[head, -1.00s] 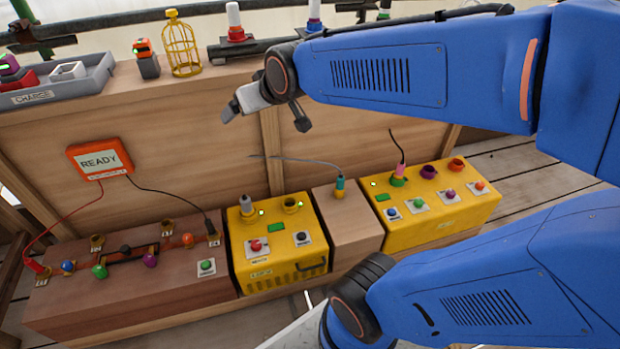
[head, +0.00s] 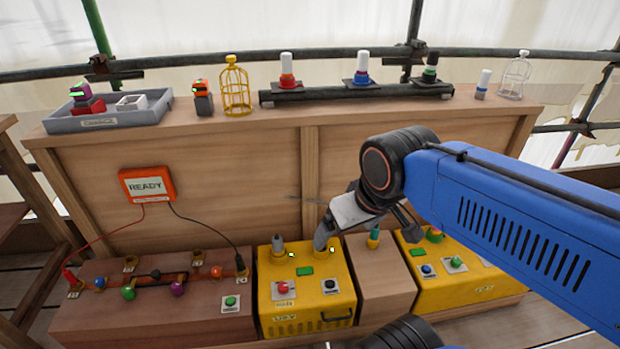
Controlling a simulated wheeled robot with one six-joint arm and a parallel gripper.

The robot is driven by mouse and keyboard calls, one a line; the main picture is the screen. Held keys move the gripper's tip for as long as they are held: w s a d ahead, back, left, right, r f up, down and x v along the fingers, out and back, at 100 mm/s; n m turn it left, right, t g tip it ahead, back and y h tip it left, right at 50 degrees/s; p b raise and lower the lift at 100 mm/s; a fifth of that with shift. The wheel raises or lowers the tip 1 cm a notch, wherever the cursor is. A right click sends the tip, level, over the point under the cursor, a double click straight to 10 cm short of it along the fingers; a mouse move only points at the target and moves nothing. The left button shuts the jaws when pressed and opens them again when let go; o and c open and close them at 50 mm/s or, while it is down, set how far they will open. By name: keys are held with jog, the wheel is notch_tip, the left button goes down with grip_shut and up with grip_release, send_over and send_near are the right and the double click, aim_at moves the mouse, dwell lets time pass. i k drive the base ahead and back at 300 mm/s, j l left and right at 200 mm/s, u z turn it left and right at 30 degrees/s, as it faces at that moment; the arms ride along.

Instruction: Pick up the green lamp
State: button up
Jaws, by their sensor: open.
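My gripper (head: 363,230) is open and empty. It hangs in front of the wooden panel, below and left of the green lamp and well apart from it. It partly hides the yellow box behind it.
The black rail (head: 330,95) carries the lamps. A yellow cage (head: 236,90) and a grey tray (head: 75,124) are to the left on the ledge. A white-topped lamp (head: 483,83) and a pale cage (head: 515,75) are to the right. Yellow boxes (head: 335,310) sit below.

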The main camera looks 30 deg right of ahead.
aim_at(433, 56)
jog(key=z, duration=1.25)
